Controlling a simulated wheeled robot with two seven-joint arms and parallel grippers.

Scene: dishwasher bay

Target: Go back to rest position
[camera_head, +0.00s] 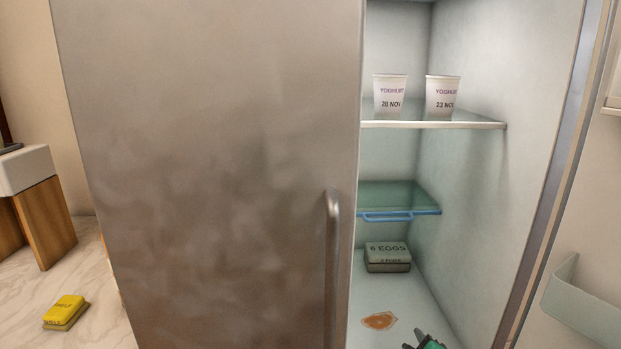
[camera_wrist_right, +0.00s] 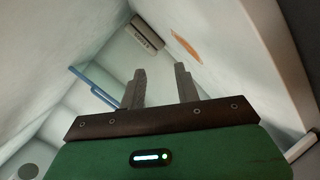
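My right gripper (camera_head: 424,345) shows only in part at the bottom edge of the head view, low in the open fridge, in front of the orange patch and the egg box. In the right wrist view my right gripper (camera_wrist_right: 160,88) has its two grey fingers apart with nothing between them. The egg box (camera_wrist_right: 147,32) and the orange patch (camera_wrist_right: 186,46) lie beyond the fingertips. My left gripper is not in view.
A steel door (camera_head: 210,170) with a handle (camera_head: 333,250) covers the left. Two yoghurt pots (camera_head: 390,97) (camera_head: 442,98) stand on the upper glass shelf (camera_head: 430,124). The blue-edged shelf (camera_head: 400,200) hangs above the egg box (camera_head: 388,257). A yellow pack (camera_head: 66,311) lies far left.

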